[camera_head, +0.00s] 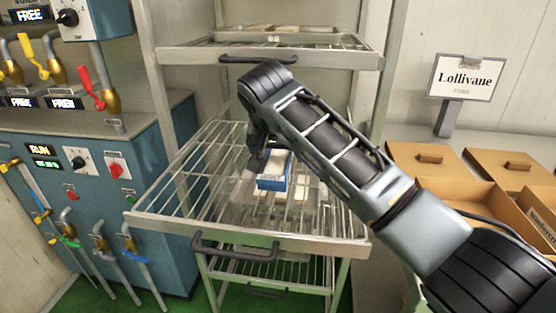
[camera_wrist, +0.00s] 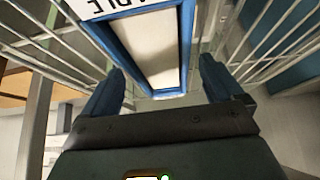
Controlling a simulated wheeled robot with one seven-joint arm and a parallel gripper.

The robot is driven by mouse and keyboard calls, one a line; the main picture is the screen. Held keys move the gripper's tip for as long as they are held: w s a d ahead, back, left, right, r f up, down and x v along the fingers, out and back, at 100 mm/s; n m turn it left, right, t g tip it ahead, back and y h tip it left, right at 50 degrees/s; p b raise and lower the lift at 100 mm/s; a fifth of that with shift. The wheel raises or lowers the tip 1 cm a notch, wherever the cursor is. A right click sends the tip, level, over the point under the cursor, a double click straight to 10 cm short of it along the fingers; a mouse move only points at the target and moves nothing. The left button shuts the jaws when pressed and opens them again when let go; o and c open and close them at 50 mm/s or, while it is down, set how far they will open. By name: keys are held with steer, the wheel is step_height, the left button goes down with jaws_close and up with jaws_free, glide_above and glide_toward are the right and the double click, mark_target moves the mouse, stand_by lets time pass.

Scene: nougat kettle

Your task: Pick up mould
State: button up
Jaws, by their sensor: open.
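A small blue mould (camera_head: 273,184) with a white inside sits on the pulled-out middle wire shelf (camera_head: 160,226) of the metal rack. In the wrist view, the mould (camera_wrist: 187,45) shows as a blue frame around a pale, whitish inside, with a white label bearing dark letters at its top edge. My gripper (camera_head: 262,158) is beside the mould, partly hiding it. In the wrist view, my gripper (camera_wrist: 161,68) is open, with one finger on each side of the mould. Gaps show beside the mould; whether either finger touches it is unclear.
An upper rack shelf (camera_head: 300,57) lies above my arm, and a lower one (camera_head: 272,268) below. A blue machine (camera_head: 90,170) with valves and levers stands left. Cardboard boxes (camera_head: 477,205) and a "Lollivane" sign (camera_head: 465,78) are on the right.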

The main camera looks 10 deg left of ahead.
steer(key=shift+x, duration=0.8)
steer(key=shift+c, duration=0.2)
steer(key=c, duration=1.2)
